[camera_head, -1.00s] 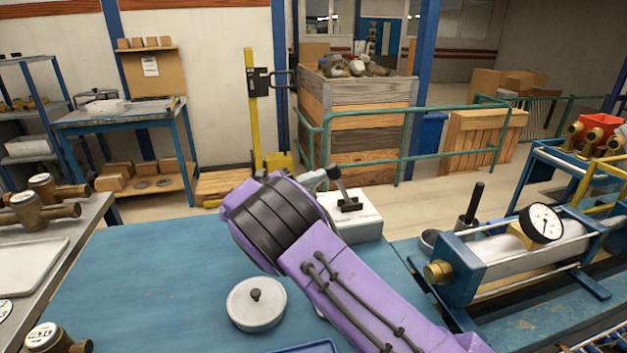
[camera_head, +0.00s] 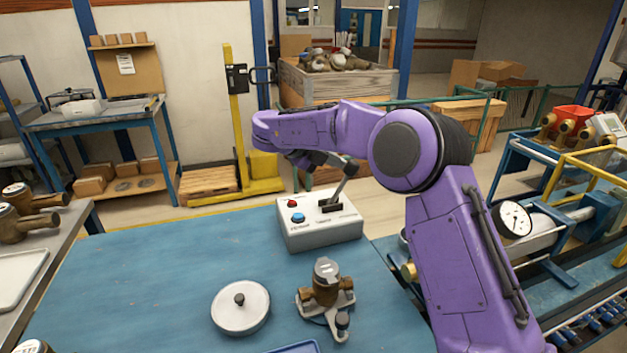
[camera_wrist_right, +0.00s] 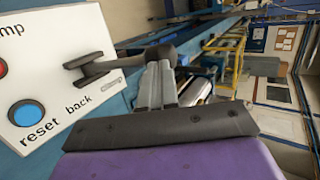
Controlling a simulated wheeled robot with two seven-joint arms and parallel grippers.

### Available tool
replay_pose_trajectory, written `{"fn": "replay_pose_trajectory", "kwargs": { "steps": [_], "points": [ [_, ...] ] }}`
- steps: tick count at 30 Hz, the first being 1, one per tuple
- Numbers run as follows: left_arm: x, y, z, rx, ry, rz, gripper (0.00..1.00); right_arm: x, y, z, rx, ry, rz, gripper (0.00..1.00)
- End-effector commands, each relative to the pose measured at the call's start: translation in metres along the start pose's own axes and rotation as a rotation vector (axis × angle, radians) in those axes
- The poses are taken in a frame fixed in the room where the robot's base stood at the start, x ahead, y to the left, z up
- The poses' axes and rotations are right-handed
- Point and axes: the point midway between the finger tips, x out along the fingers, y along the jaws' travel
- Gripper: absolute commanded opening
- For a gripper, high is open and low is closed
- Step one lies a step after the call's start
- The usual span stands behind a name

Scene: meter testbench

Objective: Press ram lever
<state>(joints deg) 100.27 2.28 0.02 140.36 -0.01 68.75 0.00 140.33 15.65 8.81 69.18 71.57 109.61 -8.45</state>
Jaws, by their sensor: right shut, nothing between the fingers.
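The ram lever (camera_head: 341,189) stands tilted on a light grey control box (camera_head: 318,234), its top leaning to the right. The box carries a red button (camera_head: 292,203) and a blue button (camera_head: 298,217). My right gripper (camera_head: 325,160) is shut and empty, just left of the lever's top in the head view; whether it touches is unclear. In the right wrist view the shut fingers (camera_wrist_right: 160,85) are close to the dark lever (camera_wrist_right: 125,65), and the blue button (camera_wrist_right: 27,113) shows beside the words "reset" and "back". My left gripper is out of view.
A brass meter (camera_head: 326,287) on a grey bracket and a round lidded dish (camera_head: 241,307) sit on the blue table (camera_head: 150,275) in front of the box. The test bench with a dial gauge (camera_head: 514,219) is on the right. The table's left part is clear.

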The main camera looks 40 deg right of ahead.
Motion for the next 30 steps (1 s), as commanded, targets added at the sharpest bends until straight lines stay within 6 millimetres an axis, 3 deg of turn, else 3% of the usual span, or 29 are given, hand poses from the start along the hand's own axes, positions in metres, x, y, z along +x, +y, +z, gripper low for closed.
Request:
{"fn": "replay_pose_trajectory", "kwargs": {
  "steps": [15, 30],
  "points": [
    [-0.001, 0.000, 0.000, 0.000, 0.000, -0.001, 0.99, 0.015, -0.007, -0.001, 0.000, -0.004, 0.027, 0.00],
    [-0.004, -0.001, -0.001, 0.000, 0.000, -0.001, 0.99, 0.013, -0.009, -0.001, 0.000, -0.001, 0.025, 0.00]
  ]
}}
